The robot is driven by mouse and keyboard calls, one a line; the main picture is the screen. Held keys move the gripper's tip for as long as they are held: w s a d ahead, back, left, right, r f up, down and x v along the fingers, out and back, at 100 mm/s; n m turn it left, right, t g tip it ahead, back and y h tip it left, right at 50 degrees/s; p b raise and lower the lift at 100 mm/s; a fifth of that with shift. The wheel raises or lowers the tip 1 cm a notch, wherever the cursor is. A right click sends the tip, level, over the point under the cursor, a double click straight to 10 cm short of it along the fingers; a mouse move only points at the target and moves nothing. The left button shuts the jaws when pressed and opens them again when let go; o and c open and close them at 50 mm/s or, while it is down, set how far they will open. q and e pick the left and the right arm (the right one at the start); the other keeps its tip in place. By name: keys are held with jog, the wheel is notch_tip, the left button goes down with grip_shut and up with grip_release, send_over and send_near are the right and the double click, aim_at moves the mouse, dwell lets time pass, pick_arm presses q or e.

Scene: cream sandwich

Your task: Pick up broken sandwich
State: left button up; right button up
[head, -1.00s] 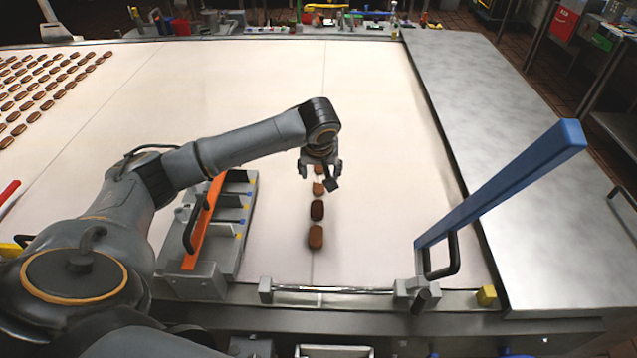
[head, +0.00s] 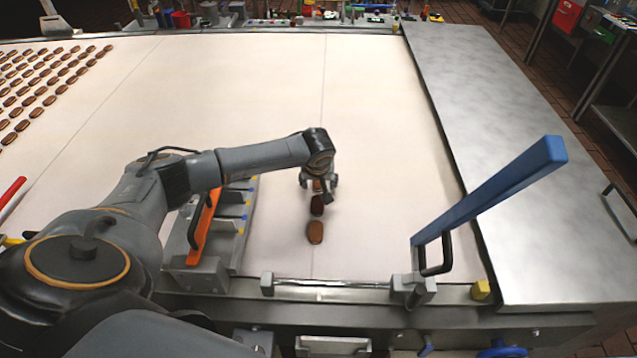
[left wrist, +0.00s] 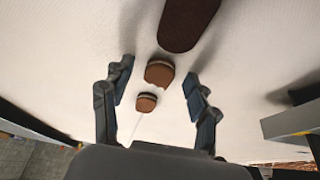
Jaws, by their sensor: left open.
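The broken sandwich lies in two brown halves on the white belt. In the left wrist view, the larger half (left wrist: 160,72) and the smaller half (left wrist: 146,102) lie apart from each other, with pale filling at their broken edges. My left gripper (left wrist: 158,80) is open, with one finger on either side of the halves, and touches neither as far as I can see. In the head view my left gripper (head: 318,180) points down over the row and largely hides the halves. My right gripper is not in view.
A dark sandwich (head: 317,205) and a brown sandwich (head: 315,232) lie in line nearer me. An orange-handled fixture (head: 203,228) stands left, a blue lever (head: 490,192) right. Many sandwiches (head: 40,90) lie far left. The belt (head: 390,120) right of the gripper is clear.

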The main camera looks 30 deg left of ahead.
pick_arm(q)
jog(key=c, duration=0.8)
jog(key=shift+c, duration=0.2)
jog(key=shift+r, duration=0.15)
